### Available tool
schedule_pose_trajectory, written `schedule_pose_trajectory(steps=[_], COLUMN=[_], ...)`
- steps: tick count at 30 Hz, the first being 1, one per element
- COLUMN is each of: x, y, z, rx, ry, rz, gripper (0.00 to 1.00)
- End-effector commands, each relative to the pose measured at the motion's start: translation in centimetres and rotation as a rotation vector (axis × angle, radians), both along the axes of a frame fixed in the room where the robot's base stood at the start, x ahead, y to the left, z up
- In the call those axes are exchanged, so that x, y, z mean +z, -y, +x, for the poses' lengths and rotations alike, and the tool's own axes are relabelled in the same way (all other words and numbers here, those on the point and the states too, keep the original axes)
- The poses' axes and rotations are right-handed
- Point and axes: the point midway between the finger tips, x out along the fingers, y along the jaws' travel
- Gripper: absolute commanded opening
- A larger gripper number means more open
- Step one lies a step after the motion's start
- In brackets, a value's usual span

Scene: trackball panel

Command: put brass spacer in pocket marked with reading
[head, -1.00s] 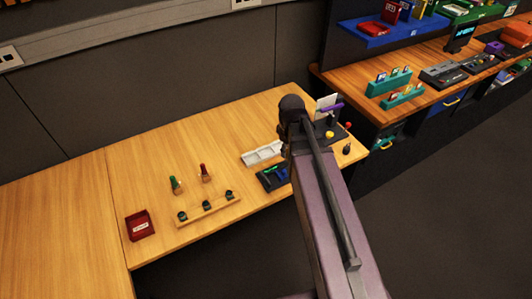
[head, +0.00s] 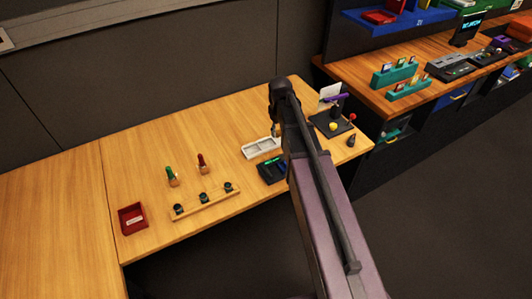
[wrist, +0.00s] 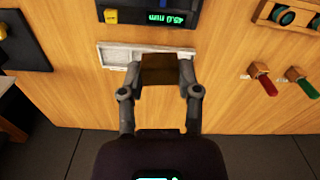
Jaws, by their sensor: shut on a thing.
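My gripper (wrist: 165,72) is shut on a brown block, which I take to be the brass spacer (wrist: 163,68), in the wrist view. The block hangs in front of the white tray and hides its middle. The white pocket tray (wrist: 112,55) lies on the bench; any pocket markings are too small to read. Next to it is a dark gauge (wrist: 190,7) with a green display (wrist: 170,18), seen upside down, its digits not certain. In the head view the tray (head: 262,148) and gauge (head: 267,172) show left of my arm, which mostly hides the gripper.
A wooden rack (head: 190,208), a green-handled tool (head: 170,175), a red-handled tool (head: 203,163) and a red bin (head: 124,219) stand to the left. A black panel (head: 343,128) with a yellow ball is right of my arm. Bench between tray and wall is clear.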

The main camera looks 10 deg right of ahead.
Motion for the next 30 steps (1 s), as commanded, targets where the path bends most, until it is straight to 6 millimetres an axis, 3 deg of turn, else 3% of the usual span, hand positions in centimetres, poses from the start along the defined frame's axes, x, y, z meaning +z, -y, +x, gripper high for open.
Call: schedule_pose_trajectory(steps=[1, 3, 12, 18, 30], x=[-1.8, -3.0, -7.1, -8.1, -8.1], y=[-0.2, -0.4, -1.4, -1.8, -1.9], z=[2.1, 4.0, 10.5, 12.3, 12.5], rx=[-0.013, -0.034, -0.113, -0.140, -0.144], ry=[0.000, 0.000, 0.000, 0.000, 0.000], rz=[0.000, 0.000, 0.000, 0.000, 0.000], gripper=[0.00, 0.00, 0.00, 0.00, 0.00])
